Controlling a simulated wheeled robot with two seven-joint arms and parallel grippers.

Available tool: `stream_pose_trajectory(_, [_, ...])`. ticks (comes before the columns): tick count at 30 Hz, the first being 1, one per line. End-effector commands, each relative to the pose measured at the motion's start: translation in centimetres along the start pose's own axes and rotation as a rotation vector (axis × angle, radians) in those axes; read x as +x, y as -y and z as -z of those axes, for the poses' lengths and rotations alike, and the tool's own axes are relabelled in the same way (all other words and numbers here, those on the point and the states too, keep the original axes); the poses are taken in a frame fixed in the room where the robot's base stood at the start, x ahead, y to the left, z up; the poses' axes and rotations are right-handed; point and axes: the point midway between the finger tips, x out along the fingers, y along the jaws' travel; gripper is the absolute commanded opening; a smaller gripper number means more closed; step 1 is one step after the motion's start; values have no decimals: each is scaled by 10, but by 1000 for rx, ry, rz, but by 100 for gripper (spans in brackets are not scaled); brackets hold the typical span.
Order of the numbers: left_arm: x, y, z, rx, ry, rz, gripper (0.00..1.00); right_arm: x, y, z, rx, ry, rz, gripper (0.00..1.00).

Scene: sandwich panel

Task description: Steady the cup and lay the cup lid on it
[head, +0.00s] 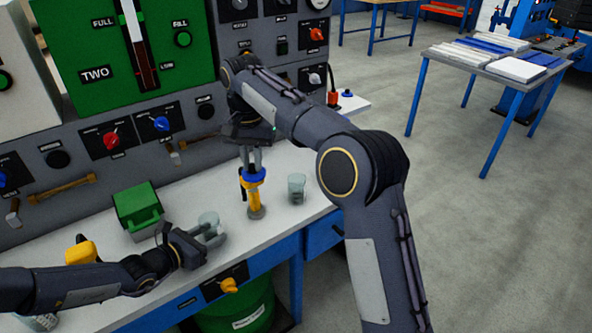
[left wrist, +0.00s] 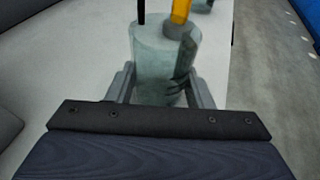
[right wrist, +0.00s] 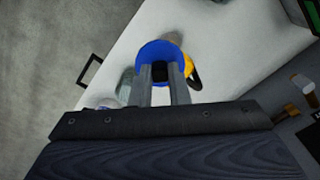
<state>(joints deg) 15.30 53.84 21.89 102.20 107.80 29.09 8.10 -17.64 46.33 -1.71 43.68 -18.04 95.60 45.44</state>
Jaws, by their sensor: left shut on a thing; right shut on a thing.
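The clear cup (head: 209,222) stands on the bench, and my left gripper (head: 214,238) is shut on it. The left wrist view shows the cup (left wrist: 165,50) between the two fingers. My right gripper (head: 252,160) points down over the bench, further right. It is shut on the dark centre of a blue disc, the cup lid (head: 254,175). The right wrist view shows the lid (right wrist: 147,60) between the fingertips. The lid is apart from the cup. Behind it is a yellow post with a grey base (head: 255,205); I cannot tell whether they touch.
A second clear cup (head: 297,188) stands right of the yellow post. A green box (head: 138,207) is behind and left of the held cup. A yellow object (head: 82,251) is near my left forearm. The control panel (head: 60,195) rises behind the bench (head: 185,268).

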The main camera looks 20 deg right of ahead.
Motion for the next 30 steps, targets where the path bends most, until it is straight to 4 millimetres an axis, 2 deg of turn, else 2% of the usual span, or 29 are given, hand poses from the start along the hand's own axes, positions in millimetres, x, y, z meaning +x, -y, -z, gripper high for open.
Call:
stream_pose_trajectory(1, [0,0,0,0,-1,0,39,-8,19,-14,-62,-2,3,0])
stream_pose_trajectory(4, [0,0,0,0,-1,0,39,-12,49,-38,-225,1,0,0])
stream_pose_trajectory(9, [0,0,0,0,-1,0,40,17,86,-62,-569,4,-3,0])
stream_pose_trajectory(12, [0,0,0,0,-1,0,39,29,98,-70,-697,2,-2,0])
stream_pose_trajectory(18, [0,0,0,0,-1,0,39,39,105,-76,-789,0,-1,0])
stream_pose_trajectory(30, [0,0,0,0,-1,0,39,60,105,-76,-785,1,-1,0])
